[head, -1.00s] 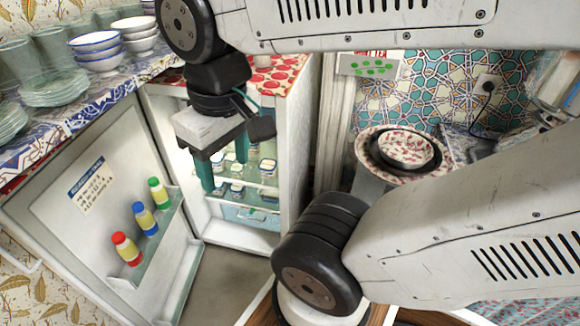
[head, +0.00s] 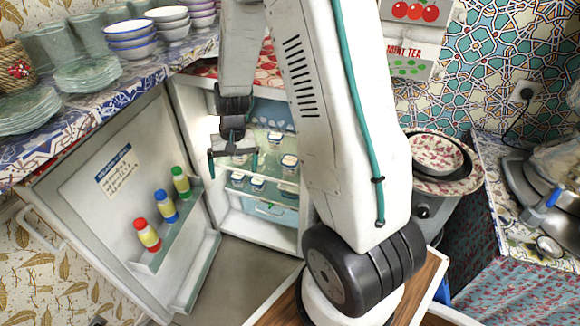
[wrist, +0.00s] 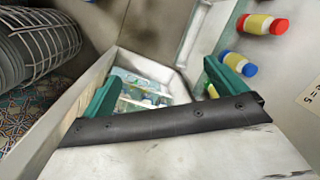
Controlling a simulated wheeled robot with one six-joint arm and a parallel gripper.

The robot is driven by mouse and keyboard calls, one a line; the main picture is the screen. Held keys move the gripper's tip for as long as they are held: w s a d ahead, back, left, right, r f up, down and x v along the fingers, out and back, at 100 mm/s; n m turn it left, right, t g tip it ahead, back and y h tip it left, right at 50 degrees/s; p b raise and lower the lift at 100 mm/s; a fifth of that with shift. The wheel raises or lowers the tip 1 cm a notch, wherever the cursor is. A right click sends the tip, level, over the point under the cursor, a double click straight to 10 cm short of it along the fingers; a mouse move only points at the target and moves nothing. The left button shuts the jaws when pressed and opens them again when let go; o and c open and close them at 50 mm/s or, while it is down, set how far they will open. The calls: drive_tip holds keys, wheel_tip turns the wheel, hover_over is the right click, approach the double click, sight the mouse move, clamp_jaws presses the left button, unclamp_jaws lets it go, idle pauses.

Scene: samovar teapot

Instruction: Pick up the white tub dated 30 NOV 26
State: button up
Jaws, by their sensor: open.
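Several small white tubs with blue on their lids stand on the shelves of the open fridge (head: 208,150); one tub (head: 290,163) is on the upper shelf at right, and others (head: 257,184) are on the shelf below. Their dates are too small to read, so I cannot tell which is 30 NOV 26. My gripper (head: 233,161) is open and empty in front of the fridge opening, hiding part of the upper shelf. In the wrist view, the green fingers of my gripper (wrist: 163,78) are spread apart, with the fridge interior (wrist: 150,68) small and distant between them.
The fridge door (head: 85,215) stands open at left, holding a red-capped bottle (head: 147,234), a blue-capped bottle (head: 166,205) and a green-capped bottle (head: 181,182). A counter (head: 75,115) with bowls and plates is above it. A patterned bowl (head: 438,155) stands at right.

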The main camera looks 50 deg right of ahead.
drive_tip(key=w+d+f+m+t+h, duration=0.1)
drive_tip(key=w+d+f, duration=0.25)
drive_tip(key=f, duration=0.35)
drive_tip(key=w+d+f+m+t+h, duration=0.1)
drive_tip(key=w+d+f+m, duration=0.1)
drive_tip(key=d+f, duration=0.35)
drive_tip(key=m+t+h, duration=0.3)
drive_tip(key=m+h, duration=0.2)
drive_tip(key=h, duration=0.7)
approach(289, 161)
drive_tip(key=d+f, duration=0.2)
drive_tip(key=shift+w+d, duration=0.15)
drive_tip(key=shift+d, duration=0.15)
drive_tip(key=shift+w+d+r+h, duration=0.1)
drive_tip(key=shift+d+h, duration=0.2)
drive_tip(key=shift+d, duration=0.05)
drive_tip(key=x, duration=0.7)
drive_tip(key=shift+w, duration=0.35)
drive_tip(key=shift+a, duration=0.1)
drive_tip(key=shift+c, duration=0.4)
